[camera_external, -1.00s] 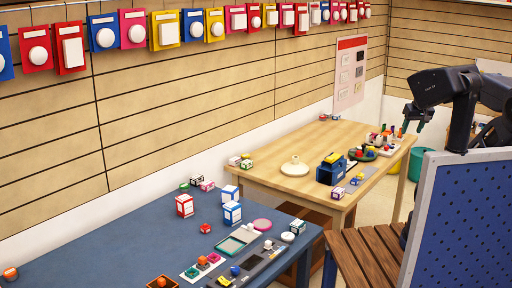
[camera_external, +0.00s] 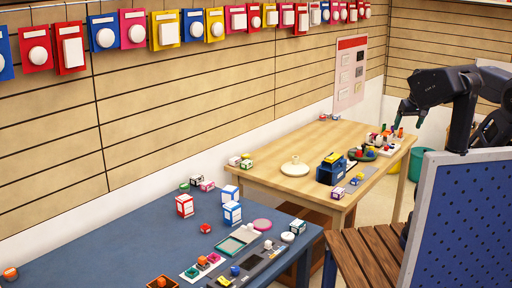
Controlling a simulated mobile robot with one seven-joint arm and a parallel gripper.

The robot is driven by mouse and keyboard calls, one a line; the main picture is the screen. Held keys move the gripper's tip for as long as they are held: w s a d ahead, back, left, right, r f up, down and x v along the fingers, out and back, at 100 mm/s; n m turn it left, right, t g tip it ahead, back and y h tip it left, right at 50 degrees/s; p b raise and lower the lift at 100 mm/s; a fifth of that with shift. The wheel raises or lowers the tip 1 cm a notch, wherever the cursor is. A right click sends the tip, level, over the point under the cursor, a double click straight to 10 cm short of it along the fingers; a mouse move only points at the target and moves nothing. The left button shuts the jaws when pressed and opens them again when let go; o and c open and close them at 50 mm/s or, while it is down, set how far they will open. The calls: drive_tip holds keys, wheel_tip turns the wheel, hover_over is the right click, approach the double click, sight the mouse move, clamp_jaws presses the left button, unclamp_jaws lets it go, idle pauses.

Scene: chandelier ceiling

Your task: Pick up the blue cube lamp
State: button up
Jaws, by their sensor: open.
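A dark blue, box-shaped object (camera_external: 331,169) with a yellow patch on top stands near the front edge of the wooden table (camera_external: 270,160); it may be the blue cube lamp, but it is too small to be sure. White-and-blue boxes (camera_external: 232,212) stand on the blue table at the left. My gripper (camera_external: 409,121) is open, above the right end of the wooden table, with its fingers pointing down. It is to the right of the dark blue object and apart from it. I cannot tell whether anything is between the fingers.
A tray with small colourful items (camera_external: 385,142) lies below my gripper. A cream dish (camera_external: 294,167) sits mid-table. A blue perforated panel (camera_external: 460,220) and a slatted wooden bench (camera_external: 375,258) stand in front. Coloured panels with white fixtures (camera_external: 103,34) line the wall.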

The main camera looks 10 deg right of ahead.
drive_tip(key=w+a+r+n+g, duration=0.1)
drive_tip(key=w+a+r+n, duration=0.2)
drive_tip(key=w+a, duration=1.2)
drive_tip(key=w+a+f+n+g, duration=0.1)
drive_tip(key=w+a+f+n, duration=0.15)
drive_tip(key=w+a, duration=0.6)
drive_tip(key=n+g, duration=0.2)
drive_tip(key=n, duration=0.4)
hover_over(229, 189)
drive_tip(key=f, duration=2.8)
drive_tip(key=shift+w+f, duration=0.25)
drive_tip(key=shift+f, duration=0.05)
wheel_tip(229, 189, down, 5)
drive_tip(key=shift+f, duration=0.2)
drive_tip(key=shift+d+f, duration=0.2)
drive_tip(key=shift+f, duration=2.55)
drive_tip(key=shift+w, duration=0.1)
drive_tip(key=c, duration=1.2)
